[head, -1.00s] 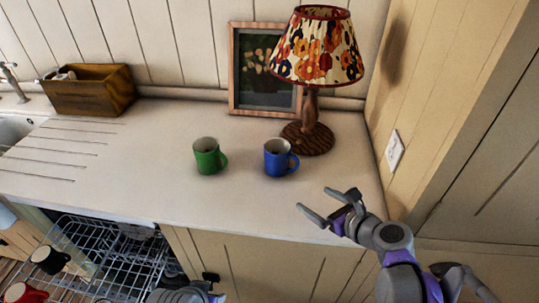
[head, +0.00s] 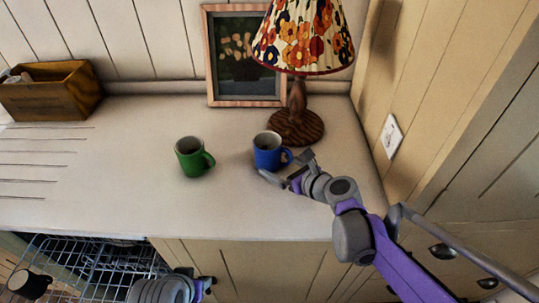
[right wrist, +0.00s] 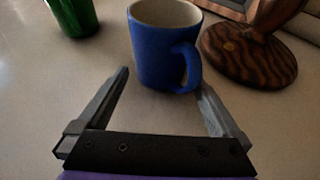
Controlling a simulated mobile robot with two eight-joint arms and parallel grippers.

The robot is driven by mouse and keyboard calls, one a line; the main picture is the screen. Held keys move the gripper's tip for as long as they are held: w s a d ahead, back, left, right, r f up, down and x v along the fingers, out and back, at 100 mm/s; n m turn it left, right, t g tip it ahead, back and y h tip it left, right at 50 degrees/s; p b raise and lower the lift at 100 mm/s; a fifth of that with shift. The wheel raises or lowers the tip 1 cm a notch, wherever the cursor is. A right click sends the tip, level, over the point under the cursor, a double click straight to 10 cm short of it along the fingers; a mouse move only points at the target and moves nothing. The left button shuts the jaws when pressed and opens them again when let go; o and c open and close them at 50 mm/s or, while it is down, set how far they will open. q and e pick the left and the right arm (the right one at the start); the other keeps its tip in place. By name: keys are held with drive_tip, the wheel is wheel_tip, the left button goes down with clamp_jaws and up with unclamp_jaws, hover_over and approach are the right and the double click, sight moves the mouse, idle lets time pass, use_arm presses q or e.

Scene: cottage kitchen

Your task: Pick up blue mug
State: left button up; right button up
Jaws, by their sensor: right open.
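The blue mug (head: 266,150) stands upright on the pale counter, with its handle towards the right in the head view. My right gripper (head: 285,168) is open and empty just in front of the mug. In the right wrist view the blue mug (right wrist: 160,48) stands beyond the open fingers (right wrist: 163,86), with its handle near the right fingertip. The mug does not appear to be between the fingers. Part of my left arm shows at the bottom of the head view, with what looks like its gripper (head: 206,284); its jaws are unclear.
A green mug (head: 192,157) stands left of the blue mug. A lamp (head: 296,128) with a wooden base is close behind it, and a framed picture (head: 212,75) leans at the wall. A wooden box (head: 50,95) is far left. An open dishwasher rack (head: 90,265) lies below the counter.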

sight(276, 164)
drive_tip(key=x, duration=0.4)
drive_tip(key=shift+w+a, duration=0.15)
drive_tip(key=shift+w, duration=0.1)
drive_tip(key=shift+c, duration=0.3)
drive_tip(key=c, duration=1.3)
drive_tip(key=shift+o, duration=0.2)
drive_tip(key=r, duration=0.3)
drive_tip(key=r+p, duration=0.1)
drive_tip(key=r, duration=0.2)
drive_tip(key=s+r, duration=0.1)
drive_tip(key=r, duration=0.3)
drive_tip(key=shift+s+r+p, duration=0.1)
drive_tip(key=shift+r+p, duration=0.05)
drive_tip(key=shift+p, duration=0.15)
drive_tip(key=s+r+p, duration=0.1)
drive_tip(key=s+p, duration=0.1)
drive_tip(key=s, duration=0.3)
drive_tip(key=s+r+p, duration=0.2)
drive_tip(key=s, duration=0.3)
drive_tip(key=s+r+p, duration=0.1)
drive_tip(key=s+p, duration=0.1)
drive_tip(key=s, duration=0.3)
drive_tip(key=shift+r, duration=0.35)
